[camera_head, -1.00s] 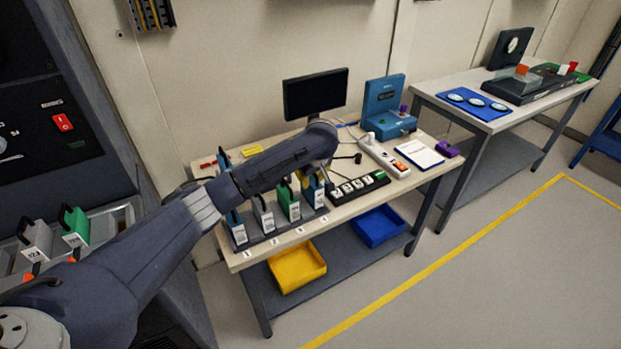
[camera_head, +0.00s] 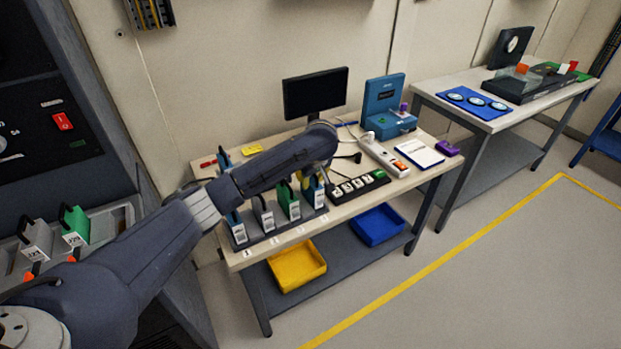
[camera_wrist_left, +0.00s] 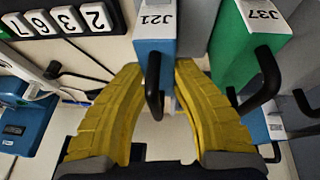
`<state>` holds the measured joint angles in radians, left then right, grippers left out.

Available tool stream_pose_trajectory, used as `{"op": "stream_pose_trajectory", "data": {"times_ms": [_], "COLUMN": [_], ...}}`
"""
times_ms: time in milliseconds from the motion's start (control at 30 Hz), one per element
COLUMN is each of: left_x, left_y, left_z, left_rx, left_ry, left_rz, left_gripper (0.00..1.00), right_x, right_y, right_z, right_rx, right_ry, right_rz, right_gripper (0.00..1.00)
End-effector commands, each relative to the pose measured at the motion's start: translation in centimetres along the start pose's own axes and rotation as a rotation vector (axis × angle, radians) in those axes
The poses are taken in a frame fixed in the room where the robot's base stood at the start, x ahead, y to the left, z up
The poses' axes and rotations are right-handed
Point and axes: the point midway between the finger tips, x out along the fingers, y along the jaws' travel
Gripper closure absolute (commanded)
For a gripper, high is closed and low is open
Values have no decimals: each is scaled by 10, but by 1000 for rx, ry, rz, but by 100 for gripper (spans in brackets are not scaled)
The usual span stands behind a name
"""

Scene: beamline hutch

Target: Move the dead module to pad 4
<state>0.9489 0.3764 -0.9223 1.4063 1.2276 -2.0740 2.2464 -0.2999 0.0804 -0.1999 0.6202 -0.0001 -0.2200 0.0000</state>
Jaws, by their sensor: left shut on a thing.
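My left gripper (camera_wrist_left: 158,72) has its yellow fingers on either side of the black handle of a blue module labelled J21 (camera_wrist_left: 155,50), and is shut on it. In the head view this blue module (camera_head: 314,196) is upright at the right end of the module row, by the number 4; I cannot tell whether it touches the base. My gripper there is mostly hidden behind my forearm. Left of it stand a green module (camera_head: 289,206), a grey module (camera_head: 265,217) and another blue module (camera_head: 237,232). No mark shows which module is dead. My right gripper is out of view.
A numbered black block (camera_head: 358,188) lies close right of the row. Behind stand a monitor (camera_head: 315,94) and a blue device (camera_head: 388,107). A grey module (camera_head: 37,240) and a green module (camera_head: 73,226) stand in the cabinet at left.

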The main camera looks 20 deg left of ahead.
Motion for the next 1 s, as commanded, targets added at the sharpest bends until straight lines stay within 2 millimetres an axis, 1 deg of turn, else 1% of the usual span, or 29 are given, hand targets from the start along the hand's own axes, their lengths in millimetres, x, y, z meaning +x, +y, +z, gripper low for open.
{"op": "stream_pose_trajectory", "data": {"times_ms": [567, 600, 800, 1000], "left_x": [4, 4, 4, 5], "left_y": [0, 0, 0, -1], "left_z": [2, 2, 2, 2], "left_rx": [0, 0, 0, 0], "left_ry": [-1, -1, 0, -1], "left_rz": [1, 1, 1, -1], "left_gripper": [100, 70, 47, 46], "right_x": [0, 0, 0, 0], "right_y": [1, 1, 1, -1], "right_z": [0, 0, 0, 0], "right_rx": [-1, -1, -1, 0], "right_ry": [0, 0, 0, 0], "right_rz": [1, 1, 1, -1], "right_gripper": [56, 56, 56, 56]}}
